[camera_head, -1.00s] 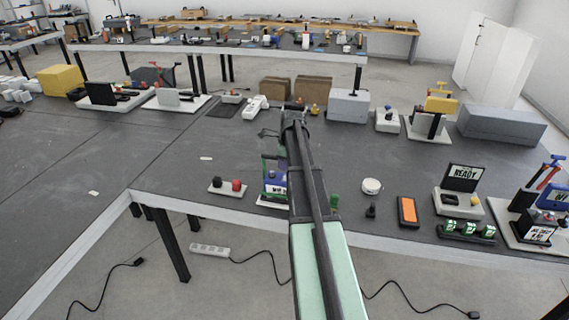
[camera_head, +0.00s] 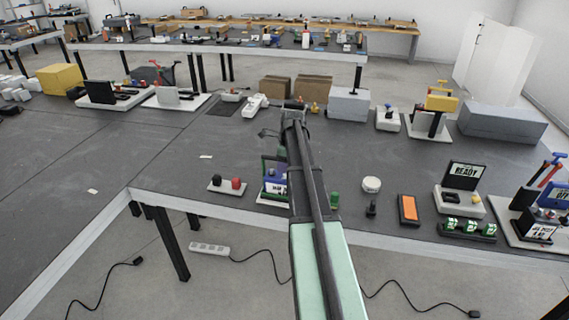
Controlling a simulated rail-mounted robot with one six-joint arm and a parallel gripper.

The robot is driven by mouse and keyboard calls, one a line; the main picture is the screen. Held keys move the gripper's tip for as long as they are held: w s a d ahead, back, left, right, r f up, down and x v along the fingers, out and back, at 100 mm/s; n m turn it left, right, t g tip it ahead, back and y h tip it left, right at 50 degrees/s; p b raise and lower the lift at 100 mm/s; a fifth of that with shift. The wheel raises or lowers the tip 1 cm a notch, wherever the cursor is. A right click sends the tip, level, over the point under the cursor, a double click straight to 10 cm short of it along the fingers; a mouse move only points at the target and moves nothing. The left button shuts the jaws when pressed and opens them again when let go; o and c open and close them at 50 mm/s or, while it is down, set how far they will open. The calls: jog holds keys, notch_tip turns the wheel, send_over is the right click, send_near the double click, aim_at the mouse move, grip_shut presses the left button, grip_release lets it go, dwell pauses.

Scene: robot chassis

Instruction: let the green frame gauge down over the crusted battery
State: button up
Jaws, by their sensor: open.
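A blue battery with a white printed label (camera_head: 274,187) stands on a pale base plate on the near table, left of my arm. The green frame gauge (camera_head: 264,168) shows as thin green edges around the battery's left side and top. My arm hides their right side, so I cannot tell whether the frame touches the battery or how low it sits. My gripper (camera_head: 268,134) is open above and behind them, largely hidden by my own arm; only a thin dark part shows on the left.
A green knob (camera_head: 334,199), a white round tin (camera_head: 371,185) and an orange-faced block (camera_head: 408,209) are to the right. Cardboard boxes (camera_head: 312,89) stand behind. The table's left middle is mostly clear.

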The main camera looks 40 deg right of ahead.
jog(key=r+p, duration=0.3)
jog(key=s+r+p, duration=0.1)
jog(key=r+p, duration=0.3)
jog(key=d+r+p, duration=0.1)
jog(key=r+p, duration=0.2)
jog(key=r, duration=0.1)
jog(key=shift+s, duration=0.15)
jog(key=shift+f, duration=0.25)
jog(key=shift+n, duration=0.8)
jog(key=s+a+n, duration=0.6)
jog(key=a+n, duration=0.3)
jog(key=a, duration=0.4)
jog(key=s+a+n+g, duration=0.1)
jog(key=s+a+n, duration=0.5)
jog(key=a, duration=0.8)
jog(key=s+a+n+h, duration=0.1)
jog(key=s+a+n, duration=0.5)
jog(key=a+n, duration=0.6)
jog(key=shift+a, duration=0.85)
